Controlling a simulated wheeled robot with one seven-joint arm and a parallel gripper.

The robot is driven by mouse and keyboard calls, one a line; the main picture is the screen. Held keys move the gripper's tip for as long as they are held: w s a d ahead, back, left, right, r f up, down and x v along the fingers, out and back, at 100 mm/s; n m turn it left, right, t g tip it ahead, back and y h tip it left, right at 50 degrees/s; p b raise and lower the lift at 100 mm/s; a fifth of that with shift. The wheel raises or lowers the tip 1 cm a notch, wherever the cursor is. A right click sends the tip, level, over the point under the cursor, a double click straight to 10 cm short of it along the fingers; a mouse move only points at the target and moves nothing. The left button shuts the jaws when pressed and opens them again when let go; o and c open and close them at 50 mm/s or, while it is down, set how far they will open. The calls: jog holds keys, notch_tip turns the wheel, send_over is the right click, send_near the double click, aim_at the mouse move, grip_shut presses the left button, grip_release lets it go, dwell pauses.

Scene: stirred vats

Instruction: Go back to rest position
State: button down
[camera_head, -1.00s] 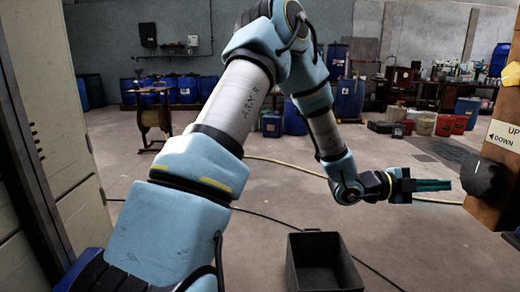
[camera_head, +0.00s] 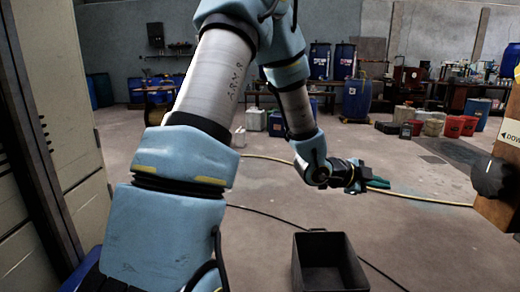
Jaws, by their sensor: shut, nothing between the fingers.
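My gripper (camera_head: 378,183) is at the end of my light-blue and grey arm, right of the picture's middle. Its teal fingers are shut with nothing between them and point to the right. It hangs in free air above the concrete floor. A black knob (camera_head: 491,180) on a wooden panel (camera_head: 505,200) stands to the right, clearly apart from the fingers. A white sign (camera_head: 512,138) on that panel is cut off by the picture's edge and shows "DOW".
An open black crate (camera_head: 330,262) stands on the floor below my gripper. A hose and a cable run across the floor. Grey cabinets (camera_head: 50,130) stand close at the left. Drums (camera_head: 356,98) and buckets (camera_head: 454,126) are at the back.

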jog(key=w+a+f+n+t+y, duration=0.15)
jog(key=a+n+y, duration=0.4)
jog(key=a, duration=0.65)
jog(key=w+a+f+n+t+y, duration=0.1)
jog(key=w+a+n+y, duration=0.25)
jog(key=a+n, duration=0.6)
jog(key=s+a+n+g+y, duration=0.45)
jog(key=s+a+n, duration=0.35)
jog(key=s+a, duration=0.75)
notch_tip(320, 180, up, 16)
jog(key=w+a+p, duration=0.1)
jog(key=p, duration=1.4)
jog(key=shift+w+a+f+p, duration=0.15)
jog(key=shift+w+a+p, duration=0.05)
jog(key=shift+w+p, duration=0.15)
jog(key=c, duration=1.5)
grip_release()
jog(key=shift+h, duration=0.25)
jog(key=shift+c, duration=0.2)
